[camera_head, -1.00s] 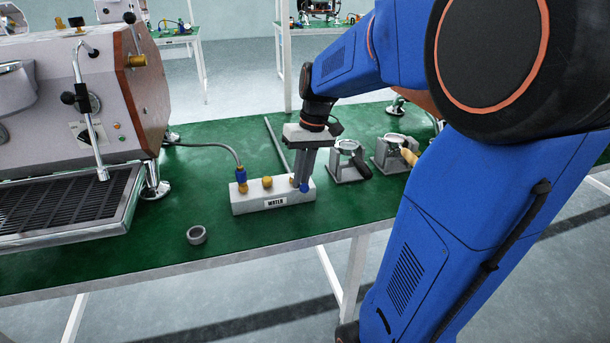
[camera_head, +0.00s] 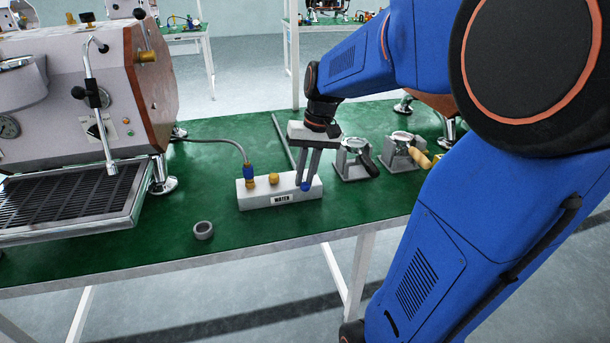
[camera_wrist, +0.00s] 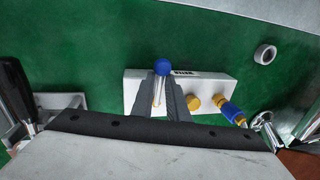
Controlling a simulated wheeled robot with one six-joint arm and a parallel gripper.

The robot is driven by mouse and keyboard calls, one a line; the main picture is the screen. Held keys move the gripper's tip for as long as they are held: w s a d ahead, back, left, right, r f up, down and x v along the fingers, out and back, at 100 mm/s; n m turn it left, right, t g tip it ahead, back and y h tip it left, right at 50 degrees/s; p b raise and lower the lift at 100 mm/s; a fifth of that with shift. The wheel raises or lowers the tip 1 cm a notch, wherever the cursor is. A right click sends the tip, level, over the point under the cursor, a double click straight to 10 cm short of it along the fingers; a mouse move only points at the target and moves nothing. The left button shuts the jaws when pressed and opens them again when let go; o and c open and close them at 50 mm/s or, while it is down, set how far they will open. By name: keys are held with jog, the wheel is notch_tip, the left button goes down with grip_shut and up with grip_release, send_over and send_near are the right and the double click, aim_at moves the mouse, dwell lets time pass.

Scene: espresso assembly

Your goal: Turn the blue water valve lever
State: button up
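The white valve block (camera_head: 252,199) labelled WATER stands on the green table, with two brass fittings (camera_head: 274,179) visible on top. The lever's blue ball knob (camera_head: 306,187) is at the block's right end; it also shows in the wrist view (camera_wrist: 162,68). The lever's metal shaft (camera_wrist: 157,92) lies between the two fingers of my gripper (camera_wrist: 161,83). My gripper (camera_head: 308,180) points down at the block's right end. Its fingers are close together around the shaft; whether they press on it cannot be told. The lever's base is hidden.
A grey hose (camera_head: 218,142) runs from the block's blue connector (camera_head: 249,172) to the espresso machine (camera_head: 80,100) at left. A grey ring (camera_head: 203,230) lies on the table in front. Two stands with portafilters (camera_head: 354,160) (camera_head: 404,152) are close at right.

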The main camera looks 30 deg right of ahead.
jog(key=shift+o, duration=1.4)
jog(key=shift+s+a+f, duration=0.1)
jog(key=shift+s, duration=0.15)
jog(key=shift+w, duration=0.1)
jog(key=shift+r, duration=0.55)
jog(key=s+d+r, duration=0.1)
jog(key=d+r, duration=0.2)
jog(key=r, duration=1.3)
jog(key=shift+d, duration=0.15)
jog(key=s+a+f+n+t+h, duration=0.1)
jog(key=s+a+f, duration=0.3)
jog(key=s+f, duration=0.4)
jog(key=s+a+f+n+t+h, duration=0.1)
jog(key=s+a+f+n+t, duration=0.1)
jog(key=s+a+f, duration=0.3)
jog(key=s+f+t, duration=0.1)
jog(key=s+f, duration=0.2)
jog(key=s, duration=0.1)
jog(key=shift+a+f+n, duration=0.15)
jog(key=shift+f+n, duration=0.2)
jog(key=shift+n, duration=0.05)
